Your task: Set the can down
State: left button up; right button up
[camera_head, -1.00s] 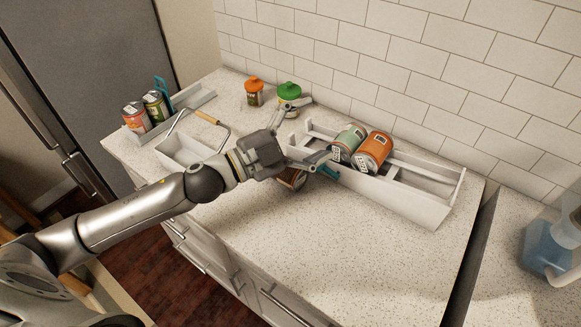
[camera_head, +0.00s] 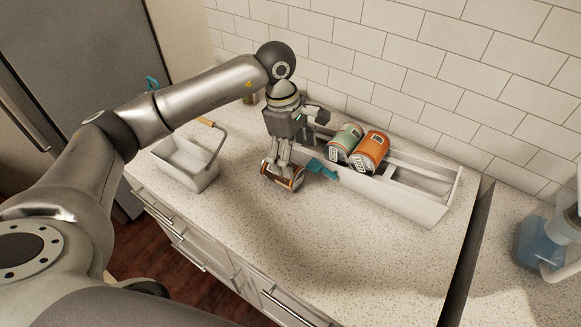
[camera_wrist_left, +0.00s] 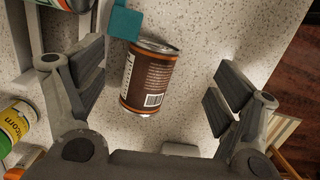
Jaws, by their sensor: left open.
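A brown can (camera_head: 283,177) lies on its side on the speckled countertop, in front of the left end of the white rack. My left gripper (camera_head: 283,165) points down over this can in the head view. In the left wrist view the brown can (camera_wrist_left: 148,78), with a barcode on its label, lies between the open fingers of my left gripper (camera_wrist_left: 158,88), with gaps on both sides. A teal clip (camera_wrist_left: 125,22) is beside the can's end; in the head view the teal clip (camera_head: 322,168) is at the rack's front edge. My right gripper is not in view.
The white rack (camera_head: 415,205) holds a green can (camera_head: 345,142) and an orange can (camera_head: 370,152). A white basket (camera_head: 185,165) with a wooden handle stands left. The front counter is clear. A blue bottle (camera_head: 543,243) is at the far right.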

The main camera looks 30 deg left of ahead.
pick_arm(q)
jog(key=a, duration=0.1)
jog(key=a+y, duration=0.1)
jog(key=w+a+r, duration=0.1)
jog(key=shift+w+a+m+y, duration=0.1)
jog(key=shift+m+y, duration=0.3)
jog(key=shift+a+f, duration=0.2)
notch_tip(320, 180, down, 5)
jog(key=shift+p, duration=0.95)
notch_tip(320, 180, down, 5)
jog(key=p, duration=0.3)
jog(key=shift+r, duration=0.2)
jog(key=shift+f, duration=0.35)
jog(key=shift+c, duration=0.3)
jog(key=c, duration=1.4)
